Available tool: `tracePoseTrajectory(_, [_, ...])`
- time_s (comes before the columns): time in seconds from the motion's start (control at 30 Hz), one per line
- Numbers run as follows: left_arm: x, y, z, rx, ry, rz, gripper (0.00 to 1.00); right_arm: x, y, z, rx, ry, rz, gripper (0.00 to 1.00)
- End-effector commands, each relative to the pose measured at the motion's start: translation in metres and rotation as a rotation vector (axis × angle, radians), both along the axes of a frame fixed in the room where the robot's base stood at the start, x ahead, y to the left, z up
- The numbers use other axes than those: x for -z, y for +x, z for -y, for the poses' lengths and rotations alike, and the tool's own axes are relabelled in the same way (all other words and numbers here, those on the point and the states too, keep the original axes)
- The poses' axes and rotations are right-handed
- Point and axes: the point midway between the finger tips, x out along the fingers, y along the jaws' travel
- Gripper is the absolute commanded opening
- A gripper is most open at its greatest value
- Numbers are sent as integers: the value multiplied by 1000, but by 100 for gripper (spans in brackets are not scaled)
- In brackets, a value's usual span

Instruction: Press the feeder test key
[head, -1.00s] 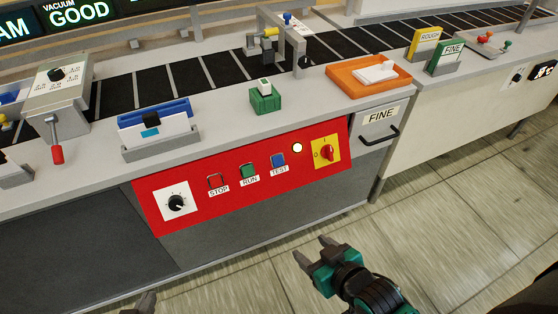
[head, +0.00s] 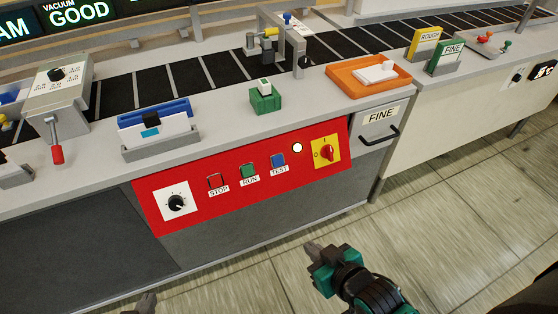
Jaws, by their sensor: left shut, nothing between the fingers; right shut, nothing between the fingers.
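The blue TEST key (head: 278,160) is on the red control panel (head: 225,208) on the machine's front, with a white TEST label under it. It sits right of the green RUN key (head: 248,171) and the red STOP key (head: 216,181). A round white lamp (head: 297,147) is just right of it. My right gripper (head: 314,248) is shut and empty, below the panel and apart from it. My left gripper (head: 147,299) shows only its tip at the bottom edge, shut and also apart from the panel.
A black dial (head: 176,203) is at the panel's left end and a red rotary switch (head: 327,152) on yellow at its right end. A FINE drawer handle (head: 379,138) juts out at right. Open floor lies in front of the machine.

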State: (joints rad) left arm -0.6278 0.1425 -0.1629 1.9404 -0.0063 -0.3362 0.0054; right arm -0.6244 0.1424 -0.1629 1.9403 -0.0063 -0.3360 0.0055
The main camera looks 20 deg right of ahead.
Motion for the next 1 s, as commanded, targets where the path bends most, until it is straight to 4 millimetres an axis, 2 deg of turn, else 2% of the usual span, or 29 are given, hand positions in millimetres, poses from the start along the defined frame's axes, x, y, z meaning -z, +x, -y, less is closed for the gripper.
tracePoseTrajectory(0.77, [0,3,0,0,0,6,0,3,-2,0,-3,-5,-3,0])
tracePoseTrajectory(0.87, [9,3,0,-1,-1,6,0,6,8,3,-7,-26,33,0])
tracePoseTrajectory(1.0, [35,3,2,1,-4,-1,0,10,37,11,-24,-102,159,0])
